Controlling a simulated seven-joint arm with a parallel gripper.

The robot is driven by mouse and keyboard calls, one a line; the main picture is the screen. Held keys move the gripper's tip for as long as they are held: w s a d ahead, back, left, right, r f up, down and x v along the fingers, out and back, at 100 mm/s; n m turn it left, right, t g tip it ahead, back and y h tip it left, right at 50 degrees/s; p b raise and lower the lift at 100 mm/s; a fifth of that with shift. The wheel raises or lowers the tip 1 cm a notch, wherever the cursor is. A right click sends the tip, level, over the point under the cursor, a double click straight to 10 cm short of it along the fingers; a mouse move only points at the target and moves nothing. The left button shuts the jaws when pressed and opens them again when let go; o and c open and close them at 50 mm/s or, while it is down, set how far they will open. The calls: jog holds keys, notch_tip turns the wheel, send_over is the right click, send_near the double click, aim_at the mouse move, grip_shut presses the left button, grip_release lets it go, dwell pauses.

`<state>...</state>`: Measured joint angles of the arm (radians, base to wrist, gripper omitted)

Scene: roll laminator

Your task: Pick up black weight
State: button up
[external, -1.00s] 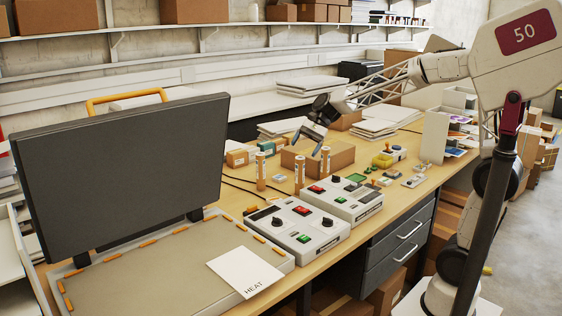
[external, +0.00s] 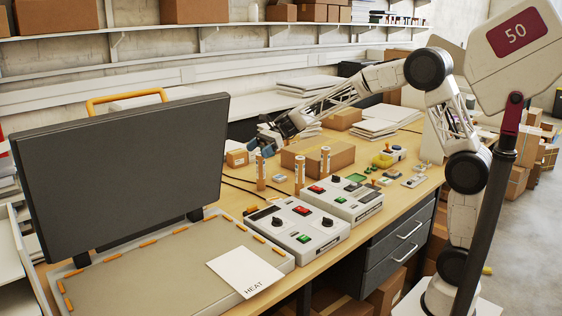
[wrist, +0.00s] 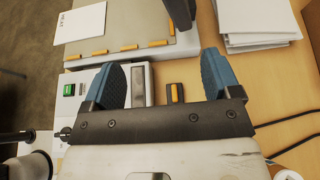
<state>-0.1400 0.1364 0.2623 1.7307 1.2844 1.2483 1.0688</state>
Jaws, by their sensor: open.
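My gripper (external: 269,137) is open and empty over the back of the wooden bench, left of the cardboard box. In the wrist view its two blue fingers (wrist: 163,70) are spread apart. Between and below them lies a small dark block with an orange stripe (wrist: 175,93) on the wood, apart from the fingers. It may be the black weight, but I cannot tell for sure. No other clear black weight shows in the external view; the gripper hides part of the bench's back there.
Control boxes (external: 298,228) stand at the bench front, with upright orange-and-white cylinders (external: 299,172) behind them. The large press with its raised dark lid (external: 120,170) is at left. A cardboard box (external: 335,155) and stacked white sheets (wrist: 257,18) stand nearby. A black cable (wrist: 285,145) crosses the wood.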

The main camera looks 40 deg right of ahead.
send_over(254, 211)
jog(key=d, duration=0.3)
notch_tip(254, 211, down, 18)
jog(key=shift+w+d, duration=0.15)
jog(key=shift+w, duration=0.25)
jog(key=shift+f, duration=1.7)
jog(key=shift+f, duration=0.1)
jog(key=shift+f, duration=0.3)
notch_tip(254, 211, down, 3)
jog(key=shift+r, duration=0.1)
jog(key=shift+a+f, duration=0.2)
jog(key=shift+a, duration=0.4)
jog(key=shift+x, duration=0.85)
